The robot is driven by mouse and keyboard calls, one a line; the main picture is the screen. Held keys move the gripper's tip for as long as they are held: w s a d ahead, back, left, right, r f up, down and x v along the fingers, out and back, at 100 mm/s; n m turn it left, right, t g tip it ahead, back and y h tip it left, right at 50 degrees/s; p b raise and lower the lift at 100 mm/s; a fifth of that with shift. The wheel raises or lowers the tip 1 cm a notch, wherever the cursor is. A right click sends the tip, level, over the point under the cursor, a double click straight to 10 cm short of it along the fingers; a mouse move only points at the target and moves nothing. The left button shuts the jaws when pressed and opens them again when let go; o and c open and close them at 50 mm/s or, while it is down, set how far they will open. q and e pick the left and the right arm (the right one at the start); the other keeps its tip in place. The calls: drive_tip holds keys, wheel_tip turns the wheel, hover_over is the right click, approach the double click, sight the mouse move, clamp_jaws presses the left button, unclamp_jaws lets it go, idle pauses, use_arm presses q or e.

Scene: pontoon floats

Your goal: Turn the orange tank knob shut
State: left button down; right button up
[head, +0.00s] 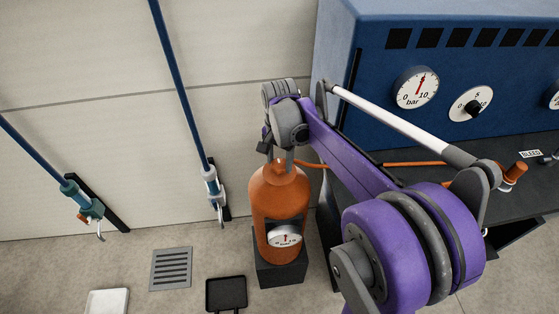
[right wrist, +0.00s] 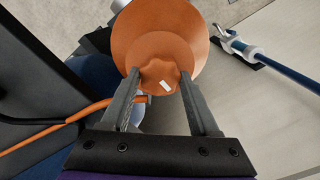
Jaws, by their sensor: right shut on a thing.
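The orange tank (head: 279,205) stands upright on a dark block, with a round gauge (head: 285,236) on its front. My right gripper (head: 283,158) is at the top of the tank, its arm reaching in from the right. In the right wrist view the orange lobed knob (right wrist: 158,76) with a white mark sits between the two fingers of my right gripper (right wrist: 160,100), which is shut on it. In the head view the knob is hidden behind the gripper. My left gripper is not in view.
A blue cabinet (head: 445,95) with gauges stands at the right, above a dark bench. An orange hose (head: 313,166) runs from the tank top toward the bench. Two blue poles hang at the left. A floor grate (head: 171,268) and a black tray (head: 226,294) lie in front.

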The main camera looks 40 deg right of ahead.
sight(279, 164)
drive_tip(key=shift+m, duration=0.6)
drive_tip(key=o, duration=1.4)
drive_tip(key=shift+c, duration=0.2)
drive_tip(key=shift+r, duration=0.1)
wheel_tip(279, 164, up, 11)
drive_tip(key=shift+f, duration=0.2)
drive_tip(key=shift+a, duration=0.1)
